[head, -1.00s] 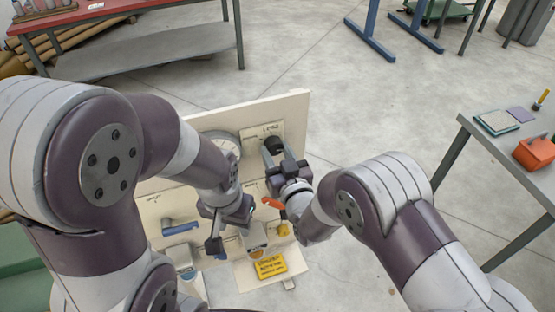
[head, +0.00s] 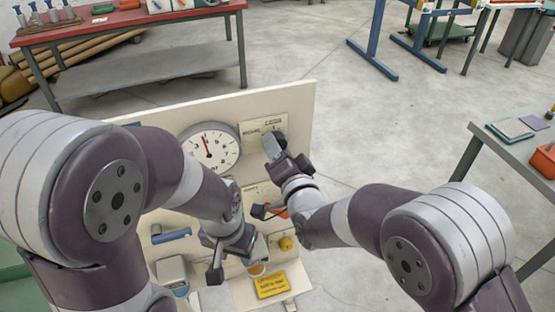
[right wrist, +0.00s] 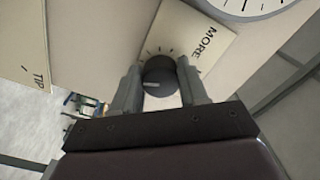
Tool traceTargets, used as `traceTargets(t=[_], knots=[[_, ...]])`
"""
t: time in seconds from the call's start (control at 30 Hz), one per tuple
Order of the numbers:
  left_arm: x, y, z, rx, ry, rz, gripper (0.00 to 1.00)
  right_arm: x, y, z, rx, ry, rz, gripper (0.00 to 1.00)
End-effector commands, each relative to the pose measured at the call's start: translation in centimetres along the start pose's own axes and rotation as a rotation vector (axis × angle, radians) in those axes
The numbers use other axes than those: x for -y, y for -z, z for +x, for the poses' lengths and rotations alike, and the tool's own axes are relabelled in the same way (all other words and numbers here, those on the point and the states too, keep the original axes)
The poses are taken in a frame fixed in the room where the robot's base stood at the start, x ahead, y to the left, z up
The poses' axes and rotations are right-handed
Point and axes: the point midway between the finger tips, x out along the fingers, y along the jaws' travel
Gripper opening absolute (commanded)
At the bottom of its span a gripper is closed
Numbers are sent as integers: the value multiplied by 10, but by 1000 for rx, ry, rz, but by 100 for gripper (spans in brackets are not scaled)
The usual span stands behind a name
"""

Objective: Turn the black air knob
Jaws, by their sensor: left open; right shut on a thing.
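The black air knob (right wrist: 159,74) sits on a cream plate marked MORE in the right wrist view, with tick marks around it and its pale pointer line toward the left. My right gripper (right wrist: 160,88) has one finger on each side of the knob and is shut on it. In the head view, my right gripper (head: 274,148) reaches the upper right of the upright panel (head: 302,112) and covers most of the knob. My left gripper (head: 232,264) is open and empty in front of the lower panel.
A round gauge (head: 206,146) with a red needle is left of the knob. Below are a blue handle (head: 172,236), a yellow knob (head: 286,244) and a yellow sign (head: 271,285). A grey table (head: 500,150) stands at the right, a red-topped bench (head: 120,22) at the back left.

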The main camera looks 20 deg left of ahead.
Motion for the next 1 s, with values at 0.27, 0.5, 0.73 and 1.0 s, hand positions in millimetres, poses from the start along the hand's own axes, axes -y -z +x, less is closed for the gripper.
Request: traceTargets(t=[0.27,0.5,0.73,1.0], knots=[[0,-3,26,0,0,0,43,2,2,1,-11,10,187,13],[0,-4,36,0,0,0,43,3,3,1,-9,9,276,13],[0,-4,38,0,0,0,43,4,4,1,-9,8,308,13],[0,-4,38,0,0,0,43,5,4,1,-9,8,310,13]])
